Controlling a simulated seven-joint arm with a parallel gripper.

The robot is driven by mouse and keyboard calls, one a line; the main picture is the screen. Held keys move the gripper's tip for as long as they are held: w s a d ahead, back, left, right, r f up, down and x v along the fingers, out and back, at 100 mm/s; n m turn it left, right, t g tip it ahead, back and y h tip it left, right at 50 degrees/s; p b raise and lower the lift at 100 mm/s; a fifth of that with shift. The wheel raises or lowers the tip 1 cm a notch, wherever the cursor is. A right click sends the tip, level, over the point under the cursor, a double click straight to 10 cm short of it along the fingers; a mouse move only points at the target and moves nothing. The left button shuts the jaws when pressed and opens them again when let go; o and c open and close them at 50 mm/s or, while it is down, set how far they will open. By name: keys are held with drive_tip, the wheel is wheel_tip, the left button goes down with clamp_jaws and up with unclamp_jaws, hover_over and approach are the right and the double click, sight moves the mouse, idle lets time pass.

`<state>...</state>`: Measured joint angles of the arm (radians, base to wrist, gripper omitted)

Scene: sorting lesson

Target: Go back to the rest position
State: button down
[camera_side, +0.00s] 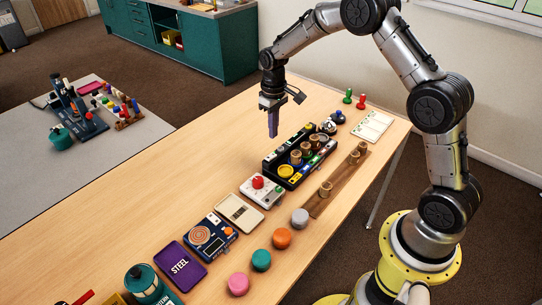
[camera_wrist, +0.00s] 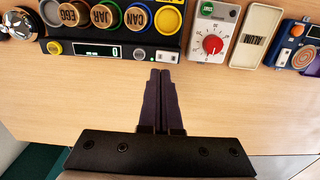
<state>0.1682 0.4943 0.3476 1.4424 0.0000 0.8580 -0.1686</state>
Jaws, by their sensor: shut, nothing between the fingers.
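My gripper (camera_side: 272,123) hangs above the table behind the black sorting tray, with its dark fingers pointing down. It is shut and empty, and its two fingers lie together in the wrist view (camera_wrist: 161,80). The black tray (camera_wrist: 70,49) shows at the top of the wrist view, with a small display reading 0. Wooden discs marked EGG, JAR and CAN (camera_wrist: 138,17) sit in its row of round places, next to a yellow disc. The fingertips show just in front of the tray's near edge in the wrist view; I cannot tell the height.
A white box with a red knob (camera_side: 257,182), a beige panel (camera_side: 238,213), a blue device (camera_side: 210,238) and a purple STEEL plate (camera_side: 181,266) line the table. Coloured discs (camera_side: 282,238) and a wooden strip (camera_side: 320,199) lie in front. The table's left side is bare.

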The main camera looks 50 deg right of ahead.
drive_tip(key=s+a+r+t, duration=0.25)
drive_tip(key=s+r, duration=0.25)
drive_tip(key=r, duration=0.7)
drive_tip(key=s+a+r+t, duration=0.25)
drive_tip(key=s+r, duration=0.35)
drive_tip(key=r, duration=0.6)
drive_tip(key=s+a+r+t, duration=0.1)
drive_tip(key=s+a+r, duration=0.15)
drive_tip(key=s, duration=0.75)
drive_tip(key=s+f, duration=0.7)
drive_tip(key=s, duration=0.3)
drive_tip(key=shift+a, duration=0.3)
